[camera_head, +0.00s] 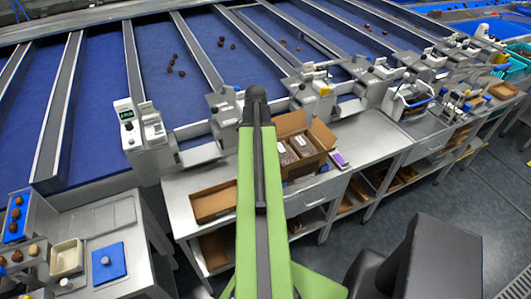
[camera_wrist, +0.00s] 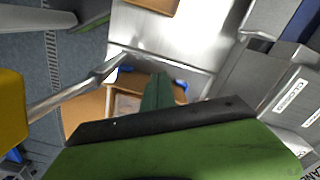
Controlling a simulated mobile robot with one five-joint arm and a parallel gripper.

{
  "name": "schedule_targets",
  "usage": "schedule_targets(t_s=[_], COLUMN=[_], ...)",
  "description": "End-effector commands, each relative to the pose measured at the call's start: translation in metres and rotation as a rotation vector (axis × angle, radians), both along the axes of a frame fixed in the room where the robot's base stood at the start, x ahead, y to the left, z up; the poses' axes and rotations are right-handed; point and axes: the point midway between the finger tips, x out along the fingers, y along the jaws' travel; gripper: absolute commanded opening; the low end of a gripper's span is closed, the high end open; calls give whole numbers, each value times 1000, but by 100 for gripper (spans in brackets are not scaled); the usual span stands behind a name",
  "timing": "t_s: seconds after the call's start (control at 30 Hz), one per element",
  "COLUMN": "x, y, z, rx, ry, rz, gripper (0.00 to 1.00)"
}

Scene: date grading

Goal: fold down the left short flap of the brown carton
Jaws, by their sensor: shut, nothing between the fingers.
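The brown carton (camera_head: 309,165) stands on the steel bench with clear packs of dates (camera_head: 300,147) inside. Its back flap (camera_head: 290,122) and right flap (camera_head: 322,132) stand up. My green arm crosses in front of its left side, so the left short flap is hidden in the head view. In the wrist view the carton (camera_wrist: 85,112) shows partly, beyond my gripper (camera_wrist: 160,82). The gripper's dark green fingers are together and empty, over or beside the carton; I cannot tell whether they touch a flap. The gripper tips are not clear in the head view.
A shallow brown tray (camera_head: 213,203) lies on the bench left of the carton. A phone-like device (camera_head: 340,159) lies to its right. Weighing machines (camera_head: 147,125) line the bench's back edge before the blue belts. Bare bench (camera_head: 365,143) shows at the right.

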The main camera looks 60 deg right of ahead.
Motion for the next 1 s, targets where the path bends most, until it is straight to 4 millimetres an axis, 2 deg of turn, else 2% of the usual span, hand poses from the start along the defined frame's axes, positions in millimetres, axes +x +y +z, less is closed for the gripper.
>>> schedule_targets(t_s=[0.3,1.0], x=[-2,-35], y=[-2,-48], z=[0,5], rx=[0,0], ry=[0,0], rz=[-2,-3], gripper=[0,0])
